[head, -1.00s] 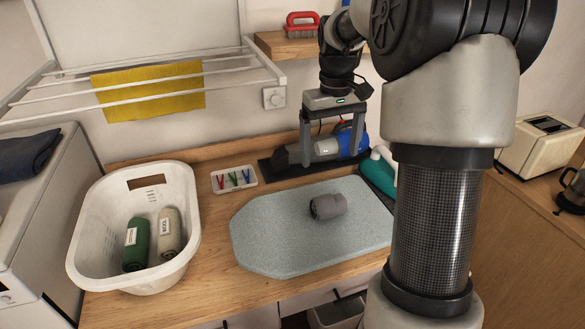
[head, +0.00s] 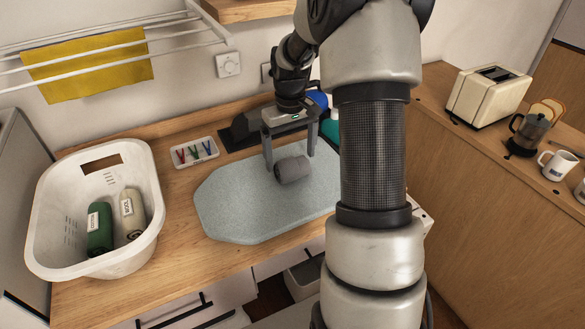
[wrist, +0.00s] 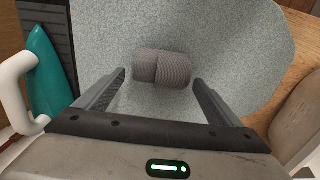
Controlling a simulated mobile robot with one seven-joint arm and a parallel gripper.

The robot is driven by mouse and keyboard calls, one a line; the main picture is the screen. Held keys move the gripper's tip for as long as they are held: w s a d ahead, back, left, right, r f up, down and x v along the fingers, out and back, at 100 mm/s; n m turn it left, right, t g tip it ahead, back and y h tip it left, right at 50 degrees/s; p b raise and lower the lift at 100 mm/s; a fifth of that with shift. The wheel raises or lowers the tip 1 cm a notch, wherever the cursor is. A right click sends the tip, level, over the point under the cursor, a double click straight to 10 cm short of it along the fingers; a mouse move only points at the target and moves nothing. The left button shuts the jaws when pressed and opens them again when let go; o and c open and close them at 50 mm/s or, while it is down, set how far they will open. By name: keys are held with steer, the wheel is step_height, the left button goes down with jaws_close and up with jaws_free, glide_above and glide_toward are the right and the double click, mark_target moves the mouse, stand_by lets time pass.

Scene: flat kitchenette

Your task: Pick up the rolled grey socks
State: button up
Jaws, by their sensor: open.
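The rolled grey socks (head: 293,169) lie on the pale blue-grey mat (head: 235,205) on the wooden counter. My gripper (head: 289,162) is open above the mat, at the far side of the socks, its fingers spread and pointing down. In the wrist view the socks (wrist: 162,69) lie just beyond the fingertips, roughly centred between the two fingers (wrist: 158,76). Nothing is held. Whether the fingertips are level with the socks is hard to tell.
A small tray of coloured pegs (head: 194,153) lies behind the mat.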

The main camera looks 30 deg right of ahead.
mark_target(291, 158)
steer(key=shift+f, duration=1.95)
steer(key=c, duration=1.1)
steer(key=shift+r, duration=0.1)
steer(key=shift+c, duration=0.2)
